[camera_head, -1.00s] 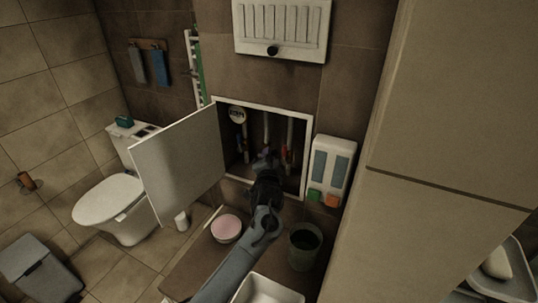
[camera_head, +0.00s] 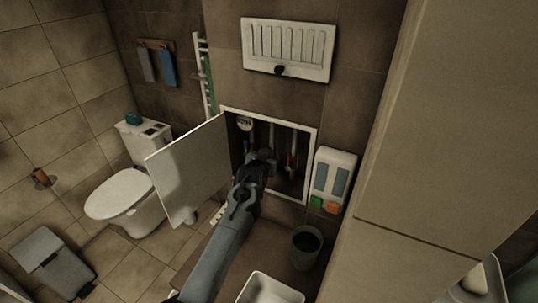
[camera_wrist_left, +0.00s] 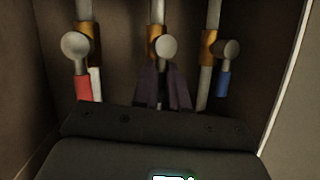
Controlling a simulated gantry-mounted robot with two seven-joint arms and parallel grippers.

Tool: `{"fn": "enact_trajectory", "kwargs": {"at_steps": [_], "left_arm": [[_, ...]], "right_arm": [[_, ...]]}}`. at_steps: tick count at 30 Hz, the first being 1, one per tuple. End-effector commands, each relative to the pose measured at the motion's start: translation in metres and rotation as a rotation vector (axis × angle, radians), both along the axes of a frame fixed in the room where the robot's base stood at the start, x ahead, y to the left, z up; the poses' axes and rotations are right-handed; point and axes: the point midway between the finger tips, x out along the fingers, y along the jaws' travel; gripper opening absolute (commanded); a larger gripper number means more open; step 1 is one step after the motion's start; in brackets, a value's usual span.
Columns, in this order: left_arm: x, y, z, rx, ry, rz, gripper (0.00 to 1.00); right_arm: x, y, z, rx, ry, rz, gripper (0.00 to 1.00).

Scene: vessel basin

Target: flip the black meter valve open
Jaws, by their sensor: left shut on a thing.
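The open wall niche (camera_head: 313,150) holds several pipes and valves. In the left wrist view, the middle valve (camera_wrist_left: 165,47) shows a round grey end and brass fitting. Its lever is hidden between my gripper's dark fingers, so its colour and angle are unclear; I take it as the black meter valve. My left gripper (camera_wrist_left: 164,84) is shut on it, just below the round end. In the head view, my left gripper (camera_head: 263,157) reaches into the niche and covers that valve. My right gripper is not seen.
A red-handled valve (camera_wrist_left: 83,88) and a blue-handled valve (camera_wrist_left: 223,84) flank the fingers closely. The niche's white door (camera_head: 187,172) stands open to the left. A white dispenser (camera_head: 332,178) is right of the niche. A dark bucket (camera_head: 306,247) and white basin (camera_head: 268,289) stand below.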

Motion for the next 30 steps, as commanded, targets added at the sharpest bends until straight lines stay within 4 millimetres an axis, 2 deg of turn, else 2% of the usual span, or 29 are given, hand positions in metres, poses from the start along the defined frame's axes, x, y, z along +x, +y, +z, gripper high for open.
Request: {"fn": "enact_trajectory", "kwargs": {"at_steps": [9,26,27,30], "left_arm": [[0.0014,0.0055,-0.0027,-0.122,0.056,0.003,0.0],[0.0015,0.0064,-0.0039,-0.148,0.068,0.004,0.0],[0.0015,0.0065,-0.004,-0.148,0.068,0.004,0.19],[0.0015,0.0061,-0.0037,-0.147,0.067,0.002,0.34]], "right_arm": [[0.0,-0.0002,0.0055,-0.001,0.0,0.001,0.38],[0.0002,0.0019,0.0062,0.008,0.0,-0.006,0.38],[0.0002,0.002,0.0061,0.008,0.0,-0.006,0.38],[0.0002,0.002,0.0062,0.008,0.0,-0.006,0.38]]}}
